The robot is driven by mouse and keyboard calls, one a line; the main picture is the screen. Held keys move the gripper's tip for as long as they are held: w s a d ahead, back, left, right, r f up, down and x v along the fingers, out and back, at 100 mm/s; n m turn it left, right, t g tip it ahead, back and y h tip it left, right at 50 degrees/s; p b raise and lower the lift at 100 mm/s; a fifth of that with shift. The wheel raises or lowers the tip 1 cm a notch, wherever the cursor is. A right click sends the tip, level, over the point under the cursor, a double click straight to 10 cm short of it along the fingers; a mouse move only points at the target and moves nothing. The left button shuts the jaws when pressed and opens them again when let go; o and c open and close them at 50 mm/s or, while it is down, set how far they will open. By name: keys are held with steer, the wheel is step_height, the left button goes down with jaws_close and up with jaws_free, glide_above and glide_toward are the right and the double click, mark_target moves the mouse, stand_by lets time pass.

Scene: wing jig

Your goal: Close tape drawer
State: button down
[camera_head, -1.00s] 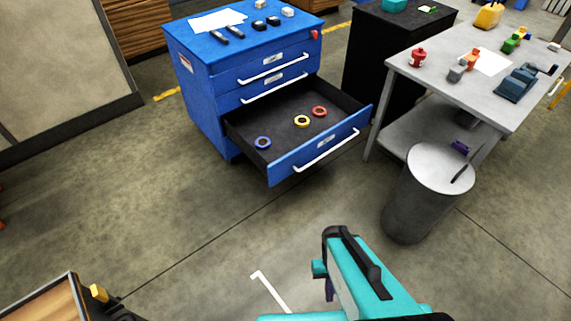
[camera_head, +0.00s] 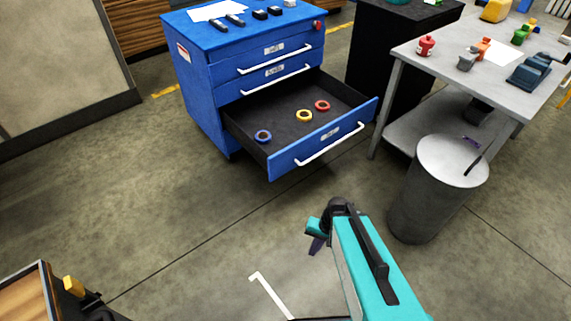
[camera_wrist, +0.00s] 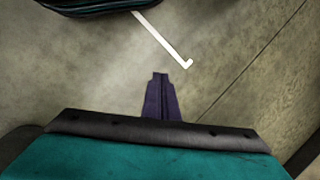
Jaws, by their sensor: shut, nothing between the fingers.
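The blue tool cabinet (camera_head: 205,110) stands at the upper middle of the head view. Its bottom drawer, the tape drawer (camera_head: 300,152), is pulled far out, with a white handle (camera_head: 330,147) on its front. A blue tape roll (camera_head: 263,136), a yellow tape roll (camera_head: 304,116) and a red tape roll (camera_head: 322,105) lie inside on the dark floor. My gripper (camera_head: 316,246) is in front of the drawer, apart from it and low in the picture. In the wrist view, the purple fingers (camera_wrist: 160,95) are shut and empty above bare floor.
A grey bin (camera_head: 420,200) stands right of my arm, beside a grey workbench (camera_head: 450,80) with several items on it. A black cabinet (camera_head: 380,60) stands right of the blue one. A wooden-topped piece (camera_head: 25,300) is at the lower left. Floor before the drawer is clear.

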steer(key=w+a+r+m+t+y+b, duration=0.2)
steer(key=w+m+t+b, duration=0.3)
steer(key=w+b, duration=1.1)
steer(key=w+r+m+t+y+b, duration=0.2)
steer(key=w+r+t+b, duration=0.4)
steer(key=w+r, duration=0.4)
steer(key=w+b, duration=0.1)
steer(key=w, duration=0.3)
steer(key=shift+w+d, duration=0.3)
steer(key=shift+w, duration=0.05)
steer(key=shift+b, duration=0.3)
steer(key=b, duration=0.3)
glide_toward(280, 155)
steer(key=d+f+x, duration=0.1)
steer(key=x, duration=0.3)
steer(key=shift+w+a, duration=0.3)
steer(key=shift+a, duration=0.2)
steer(key=shift+w+a+r, duration=0.1)
steer(key=shift+w+a, duration=0.25)
steer(key=shift+w, duration=0.05)
